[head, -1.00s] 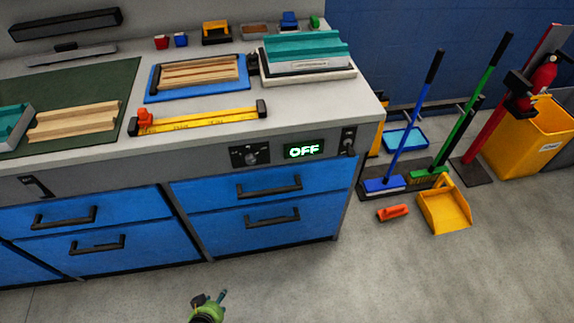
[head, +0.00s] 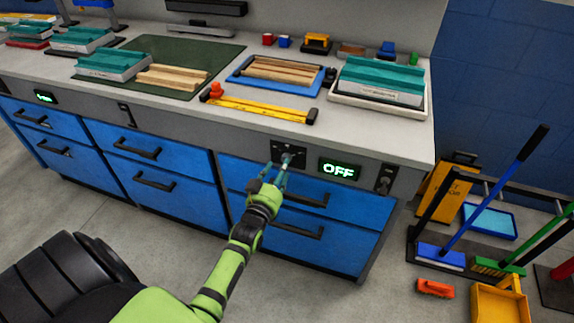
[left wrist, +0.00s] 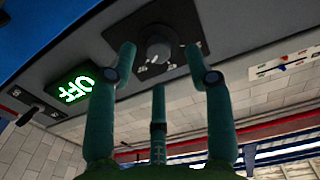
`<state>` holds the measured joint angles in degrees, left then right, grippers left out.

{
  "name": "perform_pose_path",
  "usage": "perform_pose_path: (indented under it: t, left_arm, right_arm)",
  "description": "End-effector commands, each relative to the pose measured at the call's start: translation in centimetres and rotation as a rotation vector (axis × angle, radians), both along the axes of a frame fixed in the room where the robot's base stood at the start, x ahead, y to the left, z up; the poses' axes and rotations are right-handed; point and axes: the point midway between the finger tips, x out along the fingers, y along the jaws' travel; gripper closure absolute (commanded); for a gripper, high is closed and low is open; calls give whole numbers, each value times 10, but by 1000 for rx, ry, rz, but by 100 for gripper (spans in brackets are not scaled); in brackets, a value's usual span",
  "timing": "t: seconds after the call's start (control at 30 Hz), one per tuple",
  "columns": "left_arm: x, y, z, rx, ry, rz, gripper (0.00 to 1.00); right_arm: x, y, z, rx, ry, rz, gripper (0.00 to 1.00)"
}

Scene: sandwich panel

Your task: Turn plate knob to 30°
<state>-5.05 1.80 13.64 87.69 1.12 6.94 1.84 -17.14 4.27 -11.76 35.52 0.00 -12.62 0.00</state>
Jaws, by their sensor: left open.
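The plate knob (left wrist: 158,50) is a round dark knob on a black dial panel with white marks, on the grey front strip of the bench. In the head view its panel (head: 277,151) sits left of a green lit display (head: 339,169) reading OFF; the display also shows in the left wrist view (left wrist: 74,88). My left gripper (head: 281,166) is at the panel with its fingers toward the knob. In the left wrist view the gripper (left wrist: 157,62) is open, its fingers spread on both sides of the knob. I cannot tell whether they touch it. My right gripper is not in view.
A toggle switch (head: 385,180) is right of the display. Blue drawers with black handles (head: 297,194) are below the panel. Brooms (head: 490,210) stand at right.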

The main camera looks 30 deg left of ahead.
Motion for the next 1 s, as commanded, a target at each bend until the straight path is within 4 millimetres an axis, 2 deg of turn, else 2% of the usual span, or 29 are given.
perform_pose_path:
  t: [0.1, 0.23, 0.57, 0.67, 0.7, 1.0]
  left_arm:
    - [18, 4, 0, 0, 0, -1, 48]
    - [30, 6, 0, 0, 1, -1, 48]
    - [34, 8, -1, 1, 2, -1, 48]
    - [34, 7, -1, 1, 2, -1, 84]
    - [34, 7, -1, 1, 2, -1, 100]
    - [33, 7, -1, -11, 2, -1, 100]
  right_arm:
    - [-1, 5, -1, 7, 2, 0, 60]
    - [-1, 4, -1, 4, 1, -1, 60]
    - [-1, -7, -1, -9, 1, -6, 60]
    - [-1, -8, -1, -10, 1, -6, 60]
    - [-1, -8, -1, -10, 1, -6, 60]
    - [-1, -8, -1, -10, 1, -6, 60]
